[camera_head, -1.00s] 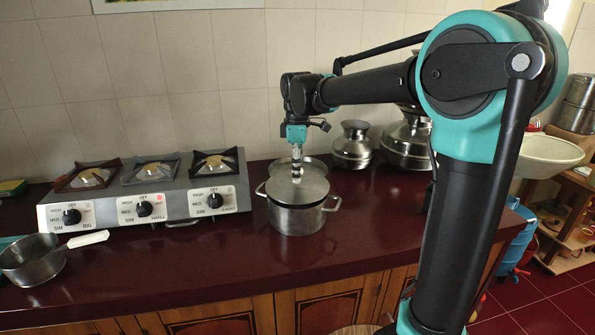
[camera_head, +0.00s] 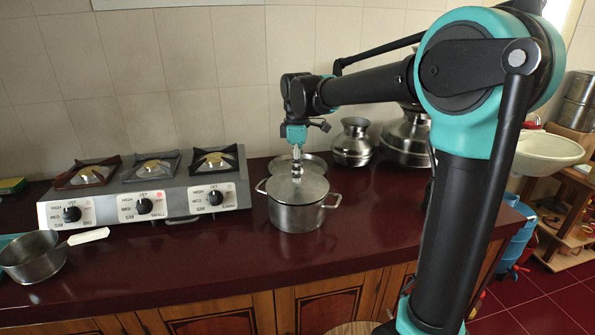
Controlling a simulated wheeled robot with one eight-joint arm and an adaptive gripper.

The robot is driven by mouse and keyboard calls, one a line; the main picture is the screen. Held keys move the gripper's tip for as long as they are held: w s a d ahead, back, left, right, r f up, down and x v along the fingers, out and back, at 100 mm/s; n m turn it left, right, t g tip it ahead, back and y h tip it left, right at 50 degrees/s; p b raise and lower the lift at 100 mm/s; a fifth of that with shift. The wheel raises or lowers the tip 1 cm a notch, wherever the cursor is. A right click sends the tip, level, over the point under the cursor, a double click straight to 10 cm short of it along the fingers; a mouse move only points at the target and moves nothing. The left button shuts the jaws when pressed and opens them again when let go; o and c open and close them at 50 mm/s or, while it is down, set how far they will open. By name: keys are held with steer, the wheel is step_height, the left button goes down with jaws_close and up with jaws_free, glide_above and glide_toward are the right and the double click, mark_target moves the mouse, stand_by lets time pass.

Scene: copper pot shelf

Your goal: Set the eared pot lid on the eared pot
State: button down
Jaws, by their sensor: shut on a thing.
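The eared pot (camera_head: 297,217) is a silver pot with a loop ear on each side. It stands on the dark red counter, right of the stove. The eared pot lid (camera_head: 312,188) is a flat grey disc lying level across the pot's mouth; I see no clear gap at the front rim. My gripper (camera_head: 296,172) points straight down above the lid's middle and is shut on the lid's knob, which the fingers mostly hide.
A round metal dish (camera_head: 313,164) lies behind the pot. Two metal vessels (camera_head: 352,145) stand to the right at the wall. A three-burner stove (camera_head: 165,205) is on the left, with a saucepan (camera_head: 35,262) in front. The counter in front (camera_head: 200,270) is clear.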

steer(key=shift+f, duration=0.5)
stand_by(0.8)
steer(key=c, duration=1.1)
jaws_free()
steer(key=shift+c, duration=0.2)
step_height(320, 180, up, 12)
